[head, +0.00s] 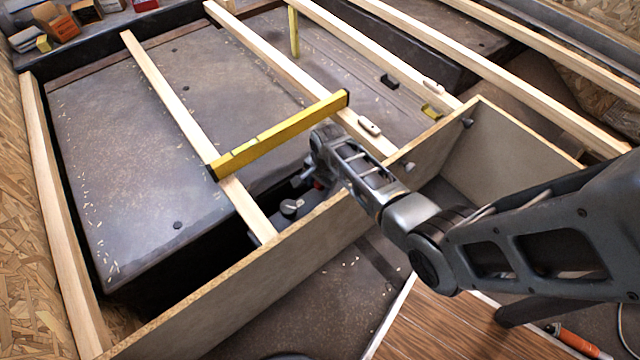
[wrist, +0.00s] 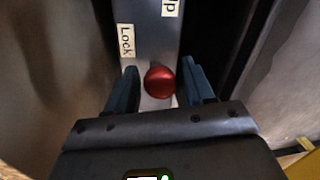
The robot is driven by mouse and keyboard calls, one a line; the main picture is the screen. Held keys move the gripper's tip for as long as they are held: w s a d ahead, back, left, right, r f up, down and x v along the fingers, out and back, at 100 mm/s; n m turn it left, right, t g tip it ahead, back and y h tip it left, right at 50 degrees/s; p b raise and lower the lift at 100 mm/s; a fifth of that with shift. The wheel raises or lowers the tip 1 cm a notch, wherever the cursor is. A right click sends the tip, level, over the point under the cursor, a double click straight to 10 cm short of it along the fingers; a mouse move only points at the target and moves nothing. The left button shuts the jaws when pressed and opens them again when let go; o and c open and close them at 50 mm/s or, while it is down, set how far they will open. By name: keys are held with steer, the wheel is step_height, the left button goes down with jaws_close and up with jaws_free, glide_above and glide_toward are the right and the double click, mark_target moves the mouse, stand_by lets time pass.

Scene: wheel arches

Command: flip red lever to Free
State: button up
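The red lever's round knob (wrist: 160,82) shows in the middle of the wrist view, in front of a grey plate (wrist: 150,40). A white label reading "Lock" (wrist: 126,41) is on the plate left of and above the knob. A second label, cut off by the top edge, ends in "p" (wrist: 171,8). My gripper (wrist: 160,80) is open, with one blue finger on each side of the knob and a gap at both sides. In the head view my gripper is down beside the wooden panel, mostly hidden by my arm and the panel. No "Free" label shows.
A tall wooden panel (head: 240,270) runs beside my arm. Light wooden beams (head: 170,100) cross the dark wheel arch (head: 120,170). A yellow spirit level (head: 275,137) lies across two beams near my wrist. Dark walls flank the plate closely in the wrist view.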

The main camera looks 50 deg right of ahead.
jaws_close()
stand_by(0.3)
steer(key=shift+d, duration=0.1)
steer(key=shift+s+d+r+t+y+p, duration=0.1)
steer(key=shift+d+t+y+p, duration=0.15)
steer(key=shift+y, duration=0.35)
steer(key=shift+s+d+r+t+y+p, duration=0.1)
steer(key=shift+d+y, duration=0.2)
steer(key=shift+y, duration=0.3)
steer(key=shift+s+d+t+y+b, duration=0.15)
steer(key=shift+d+t+y+b, duration=0.35)
steer(key=shift+y, duration=0.55)
steer(key=shift+s+d+t+y+b, duration=0.15)
steer(key=shift+d+y+b, duration=0.25)
steer(key=shift+y+b, duration=0.5)
steer(key=shift+d+y, duration=0.1)
steer(key=shift+y, duration=0.15)
steer(key=shift+o, duration=0.9)
jaws_free()
steer(key=shift+r, duration=0.1)
